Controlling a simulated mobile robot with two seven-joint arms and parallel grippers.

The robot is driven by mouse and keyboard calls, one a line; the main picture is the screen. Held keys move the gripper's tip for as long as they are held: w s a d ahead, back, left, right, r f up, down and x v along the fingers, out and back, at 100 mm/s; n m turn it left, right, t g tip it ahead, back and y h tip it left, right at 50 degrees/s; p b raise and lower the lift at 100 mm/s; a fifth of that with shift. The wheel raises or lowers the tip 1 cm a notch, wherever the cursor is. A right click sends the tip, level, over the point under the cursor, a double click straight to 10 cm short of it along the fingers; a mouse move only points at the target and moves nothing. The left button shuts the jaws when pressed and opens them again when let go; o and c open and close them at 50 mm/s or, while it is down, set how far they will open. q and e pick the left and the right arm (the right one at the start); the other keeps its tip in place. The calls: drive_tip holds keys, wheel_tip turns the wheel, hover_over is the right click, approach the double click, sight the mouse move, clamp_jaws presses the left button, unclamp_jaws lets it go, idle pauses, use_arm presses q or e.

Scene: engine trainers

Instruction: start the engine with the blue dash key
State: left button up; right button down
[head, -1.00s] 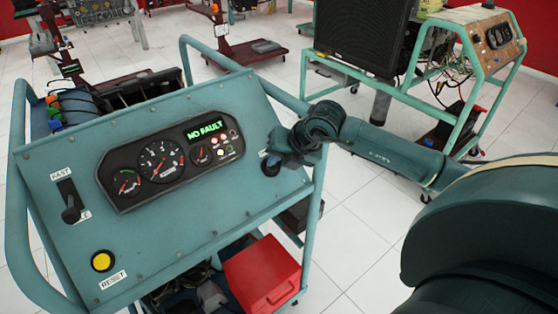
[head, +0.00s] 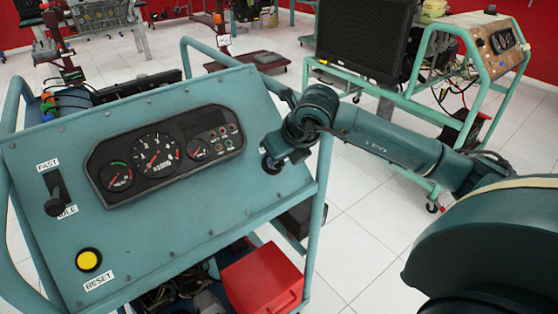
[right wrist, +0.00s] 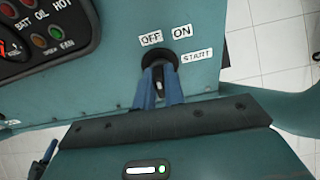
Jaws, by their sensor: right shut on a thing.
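The teal dash panel (head: 190,225) carries a gauge cluster (head: 165,155), whose display and lamps are dark. The key switch (right wrist: 159,60) is at the panel's right, with OFF, ON and START labels around it in the right wrist view. My right gripper (head: 273,158) is at this switch. In the right wrist view its two blue fingers (right wrist: 160,88) are closed around the key, facing the panel.
A throttle lever (head: 54,192) marked FAST and IDLE and a yellow RESET button (head: 88,260) are on the panel's left. A red box (head: 262,280) sits below. Another trainer (head: 470,75) stands at the back right. White floor lies open between.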

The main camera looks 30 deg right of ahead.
drive_tip(key=shift+s+f+n, duration=0.1)
drive_tip(key=shift+f+n, duration=0.05)
drive_tip(key=shift+n, duration=0.25)
drive_tip(key=c, duration=1.5)
unclamp_jaws()
drive_tip(key=v, duration=1.3)
